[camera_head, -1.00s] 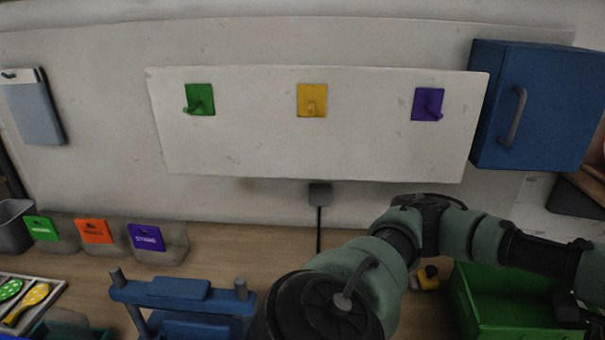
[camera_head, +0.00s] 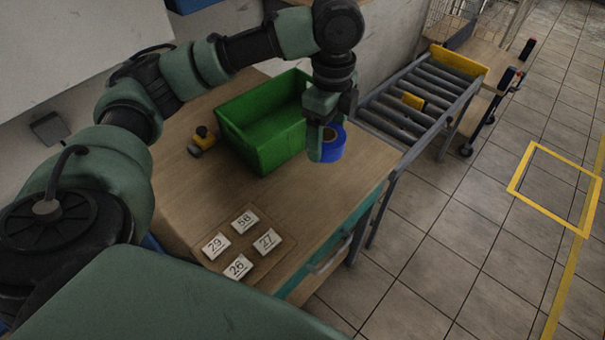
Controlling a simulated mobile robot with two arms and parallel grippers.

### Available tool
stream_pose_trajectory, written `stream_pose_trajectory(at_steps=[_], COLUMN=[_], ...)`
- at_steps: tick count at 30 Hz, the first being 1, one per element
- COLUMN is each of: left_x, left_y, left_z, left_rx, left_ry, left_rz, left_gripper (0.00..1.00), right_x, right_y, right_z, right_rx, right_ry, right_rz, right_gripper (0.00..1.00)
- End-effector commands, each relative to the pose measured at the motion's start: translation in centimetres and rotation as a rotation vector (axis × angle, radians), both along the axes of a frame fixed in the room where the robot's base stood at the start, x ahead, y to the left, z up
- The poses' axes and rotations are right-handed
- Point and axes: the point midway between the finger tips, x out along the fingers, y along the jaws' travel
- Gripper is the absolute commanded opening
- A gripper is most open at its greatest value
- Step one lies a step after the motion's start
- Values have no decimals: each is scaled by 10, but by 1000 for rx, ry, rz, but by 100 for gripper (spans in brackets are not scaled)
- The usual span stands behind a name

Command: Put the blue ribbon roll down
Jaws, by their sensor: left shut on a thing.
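The blue ribbon roll (camera_head: 335,146) is a short blue ring with a tan core. My left gripper (camera_head: 323,143) points down and is shut on it. The roll is in front of the right end of the green crate, over or on the right part of the wooden table (camera_head: 215,185); I cannot tell whether it touches the tabletop. The gripper covers the roll's left side. My right gripper is not in view.
The open green crate (camera_head: 242,143) stands left of the roll. Numbered cards (camera_head: 266,242) lie near the front edge. A roller conveyor (camera_head: 420,100) is on the right. Bare table lies between cards and crate.

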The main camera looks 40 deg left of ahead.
Motion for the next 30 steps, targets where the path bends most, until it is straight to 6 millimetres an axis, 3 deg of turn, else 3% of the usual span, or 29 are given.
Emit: stream_pose_trajectory(at_steps=[13,30], left_x=[-2,-1], left_y=[1,1], left_z=[-115,-180], left_rx=[1,1], left_ry=[5,0], left_rz=[2,1], left_gripper=[29,29], right_x=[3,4], right_y=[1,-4], right_z=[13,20], right_rx=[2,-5], right_ry=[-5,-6], right_rz=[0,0], right_gripper=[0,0])
